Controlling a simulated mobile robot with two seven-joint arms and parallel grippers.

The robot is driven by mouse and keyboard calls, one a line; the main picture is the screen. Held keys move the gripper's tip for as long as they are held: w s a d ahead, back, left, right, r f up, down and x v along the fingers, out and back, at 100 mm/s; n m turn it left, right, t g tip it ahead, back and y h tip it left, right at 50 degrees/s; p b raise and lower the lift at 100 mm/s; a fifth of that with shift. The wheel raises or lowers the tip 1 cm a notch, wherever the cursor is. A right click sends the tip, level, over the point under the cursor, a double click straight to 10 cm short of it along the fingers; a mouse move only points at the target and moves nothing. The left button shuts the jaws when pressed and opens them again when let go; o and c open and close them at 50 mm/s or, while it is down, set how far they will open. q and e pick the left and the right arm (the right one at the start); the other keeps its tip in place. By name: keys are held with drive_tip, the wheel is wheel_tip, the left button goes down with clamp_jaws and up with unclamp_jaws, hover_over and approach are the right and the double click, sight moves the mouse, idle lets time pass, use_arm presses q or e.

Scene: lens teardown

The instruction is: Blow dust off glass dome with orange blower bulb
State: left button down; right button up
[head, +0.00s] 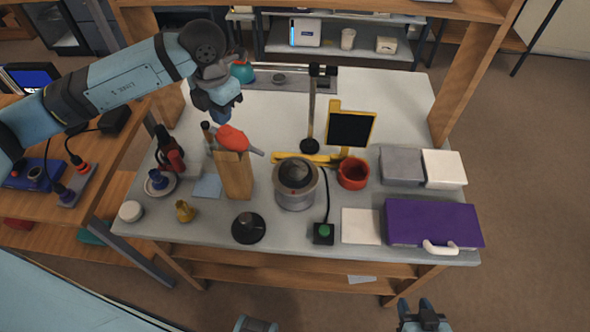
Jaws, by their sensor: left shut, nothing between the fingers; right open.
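The orange blower bulb (232,138) sits at the top of an upright wooden block (235,175) on the left half of the table, with a grey tip pointing right. My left gripper (230,117) is shut and empty just above and behind the bulb; whether it touches the bulb I cannot tell. A dark, shiny dome (294,172), probably the glass dome, sits in a round silver holder (296,198) right of the block. Dust on it is too small to make out. My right gripper (424,318) is open at the bottom edge, in front of the table.
A black stand (311,115) rises behind the dome. A red cup (353,172), a yellow-framed black board (350,129) and a green button box (323,233) are close by. A purple case (432,222) fills the front right. The back right tabletop is clear.

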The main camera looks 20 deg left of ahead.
sight(225, 129)
use_arm(q)
drive_tip(key=shift+f, duration=0.1)
idle(0.3)
drive_tip(key=shift+f+b, duration=1.7)
drive_tip(key=shift+f, duration=0.15)
drive_tip(key=shift+r+p, duration=0.95)
drive_tip(key=shift+r, duration=1)
drive_tip(key=shift+f, duration=0.15)
